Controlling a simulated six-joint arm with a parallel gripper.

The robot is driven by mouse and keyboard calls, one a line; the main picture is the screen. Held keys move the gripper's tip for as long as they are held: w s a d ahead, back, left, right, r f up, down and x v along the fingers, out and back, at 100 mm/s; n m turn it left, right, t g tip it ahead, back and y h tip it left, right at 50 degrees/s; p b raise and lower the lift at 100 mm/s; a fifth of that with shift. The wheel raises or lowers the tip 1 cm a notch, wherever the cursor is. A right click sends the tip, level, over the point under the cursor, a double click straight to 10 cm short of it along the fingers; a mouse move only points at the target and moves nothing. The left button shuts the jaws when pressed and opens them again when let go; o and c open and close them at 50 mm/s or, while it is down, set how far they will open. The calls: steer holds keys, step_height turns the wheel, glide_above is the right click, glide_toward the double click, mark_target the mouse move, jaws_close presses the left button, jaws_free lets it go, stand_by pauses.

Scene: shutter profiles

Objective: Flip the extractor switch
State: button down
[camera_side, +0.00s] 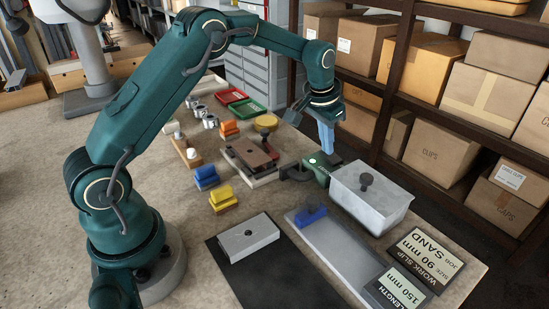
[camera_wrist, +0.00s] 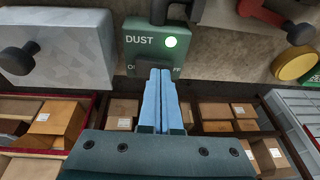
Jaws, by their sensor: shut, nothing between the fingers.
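The fingertips overlap the lower part of the box in the wrist view and hide the switch lever and part of the lettering below the lamp. I cannot tell whether they touch it. In the side view the green box (camera_side: 318,170) stands at the back edge of the bench, with my gripper (camera_side: 327,150) just above and behind it.
A grey lidded bin (camera_side: 371,197) with a dark knob stands right beside the box. A dark hose joins the box on its left. A sander with a wooden block (camera_side: 250,153) and coloured blocks lie further left. Shelves of cartons (camera_side: 423,62) rise behind the bench.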

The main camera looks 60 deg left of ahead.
mark_target(329, 158)
steer(key=shift+a+f+h, duration=0.25)
steer(key=shift+f+h, duration=0.15)
steer(key=shift+h, duration=0.3)
steer(key=shift+d+f, duration=0.1)
steer(key=shift+d, duration=0.05)
steer(key=shift+s+d, duration=0.15)
steer(key=shift+d, duration=0.65)
steer(key=r, duration=0.5)
steer(key=shift+w+a+r, duration=0.2)
steer(key=shift+r, duration=0.05)
steer(key=v, duration=0.9)
steer(key=shift+a, duration=0.3)
